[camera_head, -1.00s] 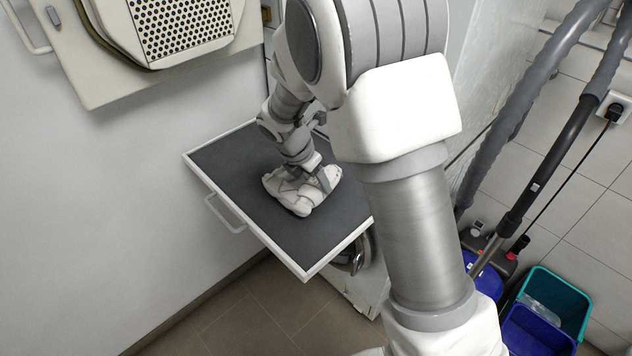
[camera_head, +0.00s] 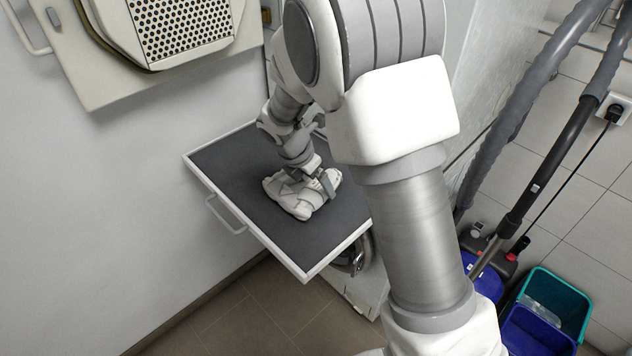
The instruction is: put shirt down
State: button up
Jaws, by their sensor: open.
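The shirt (camera_head: 291,198) is a white, crumpled bundle. It lies on the dark grey top of a pull-out shelf (camera_head: 233,163) with a white rim. My gripper (camera_head: 322,182) is low over the shelf, right at the shirt's upper right side. It is open, with a grey finger showing beside the cloth. The wrist hides part of the gripper, so I cannot tell whether a finger still touches the shirt.
An open dryer door (camera_head: 190,30) is above left, by the wall. The shelf has a front handle (camera_head: 225,214). Vacuum hoses (camera_head: 540,110), a teal bucket (camera_head: 553,300) and a blue one (camera_head: 540,334) stand at right. The shelf's front part is clear.

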jog(key=p+v, duration=0.1)
jog(key=v, duration=1.1)
jog(key=s+d+r+m+y, duration=0.2)
jog(key=s+d+r+m, duration=0.75)
jog(key=m, duration=0.25)
jog(key=s+d+m+t, duration=0.1)
jog(key=s+d+m, duration=0.1)
jog(key=s+m, duration=0.4)
jog(key=s+d+r+m+t+y, duration=0.1)
jog(key=s+d+m, duration=0.1)
jog(key=s+m, duration=0.5)
jog(key=shift+s+r+m+t, duration=0.25)
jog(key=shift+r+m+t, duration=0.05)
jog(key=shift+m, duration=0.4)
